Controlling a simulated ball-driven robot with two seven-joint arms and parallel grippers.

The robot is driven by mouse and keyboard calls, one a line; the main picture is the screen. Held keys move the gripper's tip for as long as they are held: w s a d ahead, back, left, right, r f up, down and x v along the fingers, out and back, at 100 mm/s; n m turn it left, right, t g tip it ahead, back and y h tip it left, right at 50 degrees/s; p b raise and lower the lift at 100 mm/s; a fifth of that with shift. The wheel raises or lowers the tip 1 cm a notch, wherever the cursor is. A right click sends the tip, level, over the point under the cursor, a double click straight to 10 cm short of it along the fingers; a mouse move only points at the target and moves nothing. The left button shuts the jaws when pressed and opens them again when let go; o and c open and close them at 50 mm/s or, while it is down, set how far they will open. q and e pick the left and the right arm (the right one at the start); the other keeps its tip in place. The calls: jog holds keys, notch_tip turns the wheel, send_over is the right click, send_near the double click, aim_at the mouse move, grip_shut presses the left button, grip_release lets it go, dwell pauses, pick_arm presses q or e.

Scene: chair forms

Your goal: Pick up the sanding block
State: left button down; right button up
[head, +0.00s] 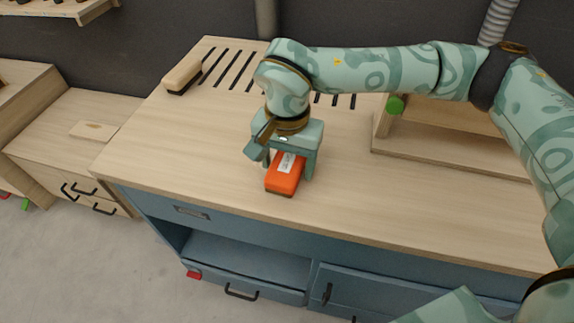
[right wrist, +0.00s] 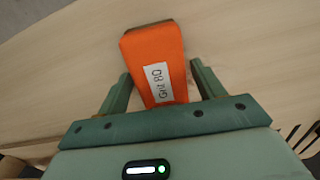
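The sanding block (head: 283,180) is orange with a dark underside and a white label. It lies on the wooden top of the workbench (head: 180,145), near the front edge. In the right wrist view the sanding block (right wrist: 153,50) shows "Grit 80" on its label. My right gripper (head: 289,165) is over the block from above, with one finger on each side of its rear part. In the right wrist view my right gripper (right wrist: 160,75) is open, with gaps between the fingers and the block's sides. My left gripper is not in view.
A wooden brush-like block (head: 183,76) with a dark underside lies at the bench's back left, beside dark slots. A wooden stand (head: 450,152) with a green knob (head: 395,104) is at the right. The bench top left of the sanding block is clear.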

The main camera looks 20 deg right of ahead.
jog(key=c, duration=0.7)
